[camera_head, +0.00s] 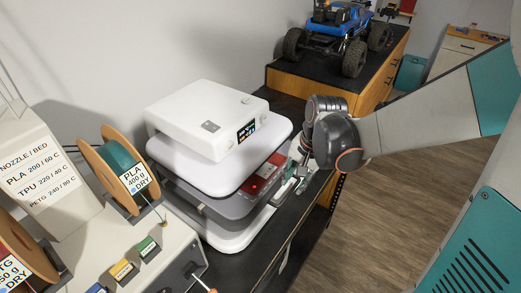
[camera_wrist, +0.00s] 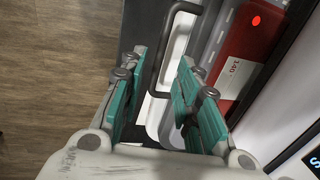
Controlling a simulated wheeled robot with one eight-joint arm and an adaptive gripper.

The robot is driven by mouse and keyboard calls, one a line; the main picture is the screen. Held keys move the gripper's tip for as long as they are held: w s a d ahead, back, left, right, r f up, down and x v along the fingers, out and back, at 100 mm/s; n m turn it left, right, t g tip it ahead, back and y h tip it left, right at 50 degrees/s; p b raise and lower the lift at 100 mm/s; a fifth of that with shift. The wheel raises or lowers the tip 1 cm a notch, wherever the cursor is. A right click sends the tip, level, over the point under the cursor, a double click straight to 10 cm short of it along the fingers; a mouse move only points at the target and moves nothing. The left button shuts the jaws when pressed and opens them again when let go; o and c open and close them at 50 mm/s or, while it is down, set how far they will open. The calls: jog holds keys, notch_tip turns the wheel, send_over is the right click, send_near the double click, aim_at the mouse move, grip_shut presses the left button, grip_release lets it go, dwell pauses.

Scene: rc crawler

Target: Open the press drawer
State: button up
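The press (camera_head: 205,130) is a white machine of stacked rounded slabs with a small lit screen, on a dark bench top. A grey drawer-like layer (camera_head: 215,208) shows between its white slabs, with a red panel (camera_head: 262,178) at the right. In the wrist view, a dark bar handle (camera_wrist: 161,55) stands out from the press front. My gripper (camera_wrist: 163,62) is open, with teal finger pads on either side of the handle; I cannot tell if they touch it. In the head view, my gripper (camera_head: 291,187) is at the right side of the press, partly hidden by the wrist.
Filament spools (camera_head: 120,172) and a beige box (camera_head: 45,150) stand left of the press. A blue RC crawler (camera_head: 335,35) sits on a wooden cabinet behind. Wooden floor (camera_head: 425,185) lies open to the right of the bench.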

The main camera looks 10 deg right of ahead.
aim_at(291, 191)
jog(key=shift+w+a+f+b, duration=0.15)
jog(key=shift+f+b, duration=0.05)
jog(key=shift+f, duration=0.8)
jog(key=shift+w+a+f+b, duration=0.1)
jog(key=shift+w+f+b, duration=0.1)
jog(key=shift+f, duration=0.8)
jog(key=shift+s, duration=0.1)
jog(key=shift+c, duration=0.2)
grip_shut()
